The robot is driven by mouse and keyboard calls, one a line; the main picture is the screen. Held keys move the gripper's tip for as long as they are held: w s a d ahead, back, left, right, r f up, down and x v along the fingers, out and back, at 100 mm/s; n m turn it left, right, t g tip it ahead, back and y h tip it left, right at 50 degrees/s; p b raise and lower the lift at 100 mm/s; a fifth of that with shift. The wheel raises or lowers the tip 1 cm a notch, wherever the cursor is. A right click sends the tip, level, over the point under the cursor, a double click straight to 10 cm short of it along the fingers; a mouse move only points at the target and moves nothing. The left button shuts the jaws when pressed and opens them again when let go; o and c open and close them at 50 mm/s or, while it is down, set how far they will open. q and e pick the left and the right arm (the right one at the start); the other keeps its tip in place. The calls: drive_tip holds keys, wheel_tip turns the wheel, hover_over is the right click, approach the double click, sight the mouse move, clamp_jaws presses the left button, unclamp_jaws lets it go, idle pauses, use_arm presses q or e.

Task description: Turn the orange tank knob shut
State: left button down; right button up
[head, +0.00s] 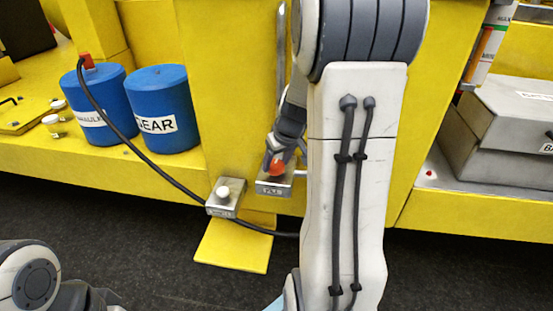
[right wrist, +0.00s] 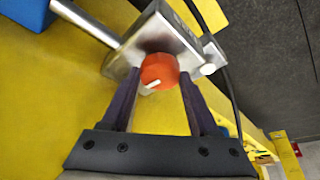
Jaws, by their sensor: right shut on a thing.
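The orange knob (head: 277,168) sits on a small grey metal block (head: 270,188) on the front of the yellow structure. In the right wrist view the knob (right wrist: 160,71) is round, with a short white mark on its face. My right gripper (head: 281,158) reaches down to it. In the right wrist view the gripper's two dark fingers (right wrist: 157,80) lie on either side of the knob, shut on it. The knob's far side is hidden. Only part of my left arm shows at the bottom left of the head view; its fingers do not show.
A second metal block with a white knob (head: 222,192) stands left of the orange one. A black hose (head: 165,172) runs past it from a blue tank (head: 97,105). Another blue tank (head: 164,85) stands beside that one. Grey boxes (head: 505,120) lie at right.

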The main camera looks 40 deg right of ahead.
drive_tip(key=shift+a+r+m+h+p, duration=0.15)
drive_tip(key=shift+m+h+p, duration=0.25)
drive_tip(key=shift+m+p, duration=0.5)
drive_tip(key=shift+w+m, duration=0.1)
drive_tip(key=shift+m, duration=0.6)
drive_tip(key=shift+f+m+h, duration=0.2)
drive_tip(key=shift+m+h, duration=0.1)
drive_tip(key=m+g+h+b, duration=0.1)
drive_tip(key=m+b, duration=0.2)
drive_tip(key=b, duration=0.2)
drive_tip(key=m+g+h+b, duration=0.1)
drive_tip(key=m+b, duration=0.3)
drive_tip(key=b, duration=0.1)
drive_tip(key=shift+w+a+f+m+g, duration=0.1)
drive_tip(key=shift+w+f+m+g, duration=0.1)
drive_tip(key=shift+m+g, duration=0.1)
drive_tip(key=shift+r+m+g+b, duration=0.15)
drive_tip(key=shift+m+g+b, duration=0.35)
drive_tip(key=shift+m+b, duration=0.55)
drive_tip(key=shift+r+m+g, duration=0.15)
drive_tip(key=shift+m+g, duration=0.45)
drive_tip(key=shift+m, duration=1.05)
drive_tip(key=shift+b, duration=0.3)
drive_tip(key=o, duration=1.4)
